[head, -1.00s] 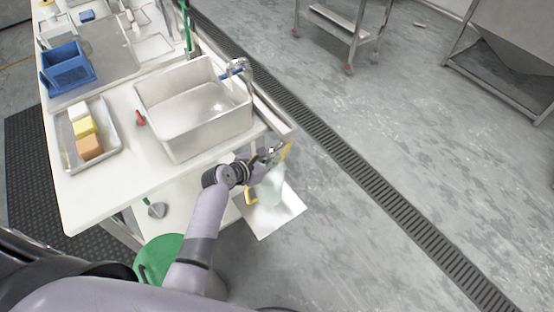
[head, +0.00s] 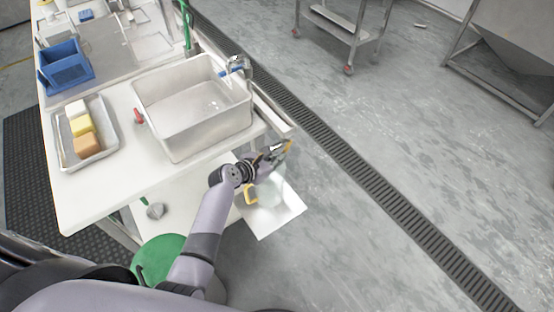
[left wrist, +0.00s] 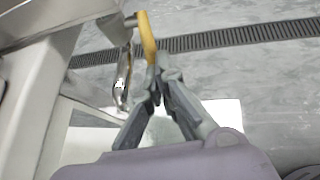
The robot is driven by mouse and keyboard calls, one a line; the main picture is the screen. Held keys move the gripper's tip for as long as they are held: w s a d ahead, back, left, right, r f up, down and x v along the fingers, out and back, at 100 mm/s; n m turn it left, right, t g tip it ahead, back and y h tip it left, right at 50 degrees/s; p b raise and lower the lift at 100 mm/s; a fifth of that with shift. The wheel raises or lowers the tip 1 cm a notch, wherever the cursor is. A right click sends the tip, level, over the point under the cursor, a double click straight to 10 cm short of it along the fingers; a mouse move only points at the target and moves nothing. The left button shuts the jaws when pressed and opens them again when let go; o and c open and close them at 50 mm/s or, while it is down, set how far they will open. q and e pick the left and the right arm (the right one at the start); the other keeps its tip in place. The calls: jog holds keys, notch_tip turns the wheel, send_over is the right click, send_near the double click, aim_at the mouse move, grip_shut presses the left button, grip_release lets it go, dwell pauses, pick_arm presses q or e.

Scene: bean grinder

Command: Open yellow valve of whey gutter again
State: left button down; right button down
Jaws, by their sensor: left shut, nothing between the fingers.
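The yellow valve handle (head: 289,145) is at the near end of the whey gutter (head: 272,115), by the table's right corner. In the left wrist view the handle (left wrist: 147,38) stands nearly upright, with a metal spout beside it on the left. My left gripper (head: 275,154) is at the handle. In the left wrist view its fingertips (left wrist: 157,72) are together, with nothing between them, just beside the handle's lower end. Whether they touch it I cannot tell. My right gripper is not in view.
A metal sink (head: 180,132) and a tray of blocks (head: 102,148) are on the table. Open floor lies to the right.

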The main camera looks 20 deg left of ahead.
aim_at(283, 166)
pick_arm(q)
jog(key=shift+w+d+f+t+h+b, duration=0.25)
jog(key=shift+w+d+f+t+b, duration=0.25)
jog(key=shift+b, duration=0.45)
jog(key=shift+w+d+f+t+h+b, duration=0.15)
jog(key=shift+w+f+t+h+b, duration=0.2)
jog(key=shift+f+b, duration=0.45)
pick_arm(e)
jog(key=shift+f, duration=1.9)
pick_arm(q)
jog(key=shift+r, duration=0.15)
